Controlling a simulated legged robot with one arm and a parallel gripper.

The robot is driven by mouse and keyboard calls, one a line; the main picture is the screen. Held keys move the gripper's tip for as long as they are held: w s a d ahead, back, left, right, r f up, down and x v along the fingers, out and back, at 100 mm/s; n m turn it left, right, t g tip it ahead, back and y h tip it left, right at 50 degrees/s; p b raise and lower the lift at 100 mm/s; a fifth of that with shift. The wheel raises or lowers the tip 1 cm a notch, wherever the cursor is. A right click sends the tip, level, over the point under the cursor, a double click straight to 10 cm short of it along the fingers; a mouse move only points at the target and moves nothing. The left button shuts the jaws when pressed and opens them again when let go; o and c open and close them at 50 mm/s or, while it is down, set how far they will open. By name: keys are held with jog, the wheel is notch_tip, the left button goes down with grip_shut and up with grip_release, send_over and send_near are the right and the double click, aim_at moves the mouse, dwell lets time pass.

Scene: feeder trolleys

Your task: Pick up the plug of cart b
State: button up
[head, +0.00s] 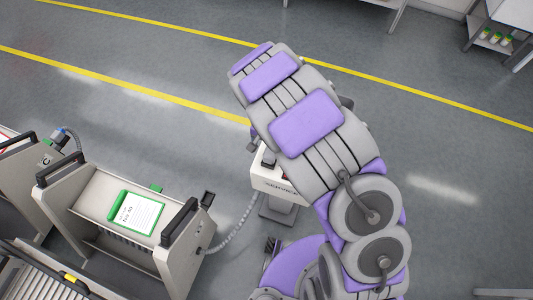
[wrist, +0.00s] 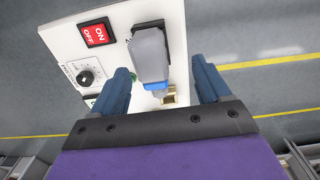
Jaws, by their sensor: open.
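In the wrist view my gripper (wrist: 161,72) is open. Its two blue fingers stand on either side of a grey plug (wrist: 150,52) with a blue end, with gaps visible on both sides. The plug sits at a dark socket on a white panel (wrist: 118,16). In the head view a grey hose (head: 238,226) runs from the cart with a clipboard (head: 186,247) to the white service box (head: 271,182). That cart's letter is not readable.
The panel has a red ON/OFF switch (wrist: 97,32) and a black knob (wrist: 86,77), left of my gripper. Another cart (head: 14,169), marked C, stands at the far left with its own blue-ended connector (head: 60,134).

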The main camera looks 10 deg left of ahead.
aim_at(269, 150)
jog(key=shift+d+f, duration=0.2)
jog(key=shift+d, duration=0.15)
jog(key=shift+d+f, duration=0.95)
jog(key=shift+f, duration=0.2)
jog(key=f, duration=0.1)
jog(key=a+f, duration=0.1)
jog(key=shift+a+f+b, duration=0.15)
jog(key=shift+f+b, duration=0.15)
jog(key=shift+f, duration=0.05)
jog(key=shift+a, duration=0.5)
jog(key=shift+d+r, duration=0.15)
jog(key=shift+d, duration=0.75)
jog(key=c, duration=0.6)
jog(key=shift+c, duration=0.5)
jog(key=shift+a, duration=0.6)
jog(key=c, duration=0.6)
jog(key=shift+d, duration=0.15)
grip_shut()
jog(key=shift+d, duration=0.1)
